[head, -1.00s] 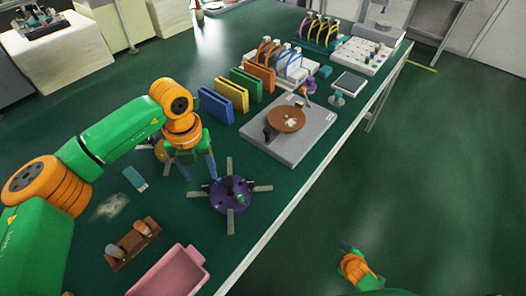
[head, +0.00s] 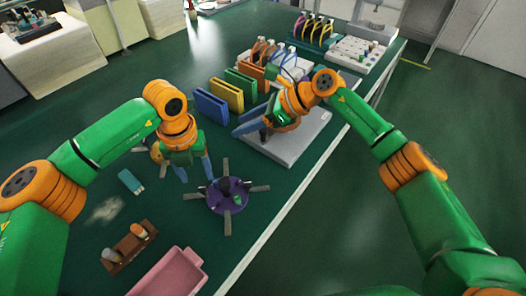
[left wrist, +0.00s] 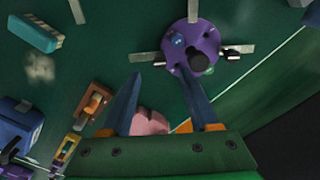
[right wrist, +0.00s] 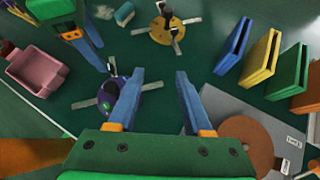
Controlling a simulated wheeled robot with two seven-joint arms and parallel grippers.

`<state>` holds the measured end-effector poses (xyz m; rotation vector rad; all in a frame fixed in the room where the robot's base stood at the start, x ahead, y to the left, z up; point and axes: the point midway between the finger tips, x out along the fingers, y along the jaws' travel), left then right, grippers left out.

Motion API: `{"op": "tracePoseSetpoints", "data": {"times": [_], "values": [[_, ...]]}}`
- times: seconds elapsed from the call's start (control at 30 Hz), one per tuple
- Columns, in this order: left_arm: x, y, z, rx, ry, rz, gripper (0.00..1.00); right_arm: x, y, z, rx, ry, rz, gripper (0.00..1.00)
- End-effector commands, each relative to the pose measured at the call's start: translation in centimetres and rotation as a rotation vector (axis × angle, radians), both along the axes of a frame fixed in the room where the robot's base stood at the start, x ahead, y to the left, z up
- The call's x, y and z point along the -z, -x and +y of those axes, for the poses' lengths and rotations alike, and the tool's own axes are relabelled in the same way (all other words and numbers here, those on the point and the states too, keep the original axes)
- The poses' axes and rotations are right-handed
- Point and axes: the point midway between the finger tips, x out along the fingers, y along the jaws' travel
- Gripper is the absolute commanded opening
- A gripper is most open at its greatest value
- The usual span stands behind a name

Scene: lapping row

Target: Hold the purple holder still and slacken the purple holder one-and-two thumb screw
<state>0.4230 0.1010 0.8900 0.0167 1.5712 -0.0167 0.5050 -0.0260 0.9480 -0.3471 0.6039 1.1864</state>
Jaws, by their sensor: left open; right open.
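The purple holder (head: 228,196) lies on the green bench with metal arms sticking out around it. It carries a green knob (head: 237,199) and a dark upright piece; I cannot tell which is the one-and-two thumb screw. The holder also shows in the left wrist view (left wrist: 187,52), just beyond the fingers, and in the right wrist view (right wrist: 125,82), partly behind a finger. My left gripper (head: 196,172) is open and empty, above and just behind the holder. My right gripper (head: 250,118) is open and empty, over the grey plate's near-left side, apart from the holder.
A yellow holder (right wrist: 164,30) stands behind my left gripper. Blue, yellow and green upright blocks (head: 228,94) stand at the back. The grey plate (head: 300,148) with a brown disc (right wrist: 248,140) is at right. A pink tray (head: 172,275) and a wooden rack (head: 128,246) are in front.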

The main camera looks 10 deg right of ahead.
Motion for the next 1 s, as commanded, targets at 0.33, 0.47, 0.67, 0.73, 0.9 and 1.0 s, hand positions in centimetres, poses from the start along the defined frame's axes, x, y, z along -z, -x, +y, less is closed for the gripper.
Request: {"op": "tracePoseSetpoints", "data": {"times": [0.33, 0.47, 0.67, 0.73, 0.9, 1.0], "values": [[1.1, 0.1, 0.0, -0.001, -0.001, 0.003, 0.61, 1.9, 8.0, -3.1, -0.458, 0.582, 0.029, 0.50], [3.7, 0.1, 0.0, -0.001, -0.001, 0.005, 0.61, 1.9, 8.0, -3.1, -0.457, 0.580, 0.032, 0.50], [6.6, 0.0, 0.0, -0.001, 0.000, 0.001, 0.61, 1.9, 8.0, -3.1, -0.455, 0.577, 0.032, 0.50], [7.0, 0.0, 0.0, -0.001, 0.000, 0.001, 0.61, 1.9, 8.0, -3.0, -0.455, 0.576, 0.033, 0.50], [7.1, 0.0, 0.0, 0.000, 0.000, 0.000, 0.61, 2.0, 8.0, -3.0, -0.453, 0.576, 0.033, 0.50], [7.1, 0.0, 0.0, 0.000, 0.000, 0.000, 0.51, 2.0, 8.0, -3.0, -0.453, 0.575, 0.033, 0.50]]}}
